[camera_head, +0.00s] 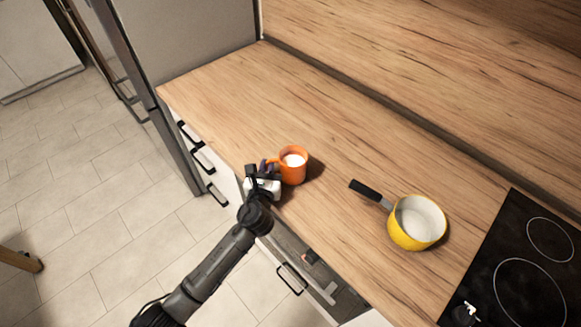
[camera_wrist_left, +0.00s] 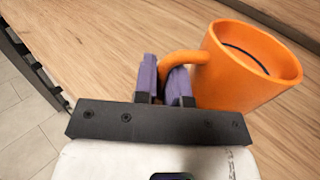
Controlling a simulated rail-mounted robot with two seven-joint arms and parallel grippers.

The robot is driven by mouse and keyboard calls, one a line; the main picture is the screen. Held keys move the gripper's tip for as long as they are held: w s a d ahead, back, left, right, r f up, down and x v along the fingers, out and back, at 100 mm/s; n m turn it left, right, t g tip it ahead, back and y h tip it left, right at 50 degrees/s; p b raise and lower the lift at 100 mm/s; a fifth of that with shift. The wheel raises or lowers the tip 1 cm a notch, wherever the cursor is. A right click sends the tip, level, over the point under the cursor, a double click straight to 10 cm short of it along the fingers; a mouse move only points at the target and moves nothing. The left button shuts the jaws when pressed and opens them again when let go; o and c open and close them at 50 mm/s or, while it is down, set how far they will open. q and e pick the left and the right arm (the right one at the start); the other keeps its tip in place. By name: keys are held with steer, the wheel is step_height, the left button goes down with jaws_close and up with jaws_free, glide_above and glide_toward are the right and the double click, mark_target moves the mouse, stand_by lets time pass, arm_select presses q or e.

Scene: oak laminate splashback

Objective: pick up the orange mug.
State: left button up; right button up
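The orange mug (camera_head: 293,166) stands upright near the front edge of the wooden counter, with something white inside as seen from the head. Its handle points left, towards my left gripper (camera_head: 266,168). In the left wrist view the mug (camera_wrist_left: 245,72) is at the upper right. The purple fingers of the left gripper (camera_wrist_left: 163,80) are close together, one on each side of the handle, with the right finger inside the loop. They look shut on the handle. The lower part of the handle is hidden behind the fingers.
A yellow saucepan (camera_head: 408,236) with a black handle stands on the counter to the right of the mug. A black hob (camera_head: 500,270) is further right. The counter (camera_head: 240,85) behind and left of the mug is clear. Drawers with black handles are below the front edge.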

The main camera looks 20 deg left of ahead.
arm_select(q)
jaws_close()
steer(key=shift+r, duration=0.2)
stand_by(0.3)
steer(key=shift+r, duration=0.2)
steer(key=shift+r+p, duration=0.65)
steer(key=shift+r, duration=0.25)
steer(key=shift+s+r+p, duration=0.15)
steer(key=shift+r+p, duration=0.15)
steer(key=shift+r, duration=0.25)
steer(key=shift+s+r+p, duration=0.15)
steer(key=shift+r+p, duration=0.1)
steer(key=shift+r, duration=0.3)
steer(key=s+a+r+p, duration=0.2)
steer(key=s+r, duration=0.4)
steer(key=s, duration=0.4)
steer(key=shift+s+a+p, duration=0.25)
steer(key=shift+a+p, duration=0.1)
steer(key=shift+p, duration=0.25)
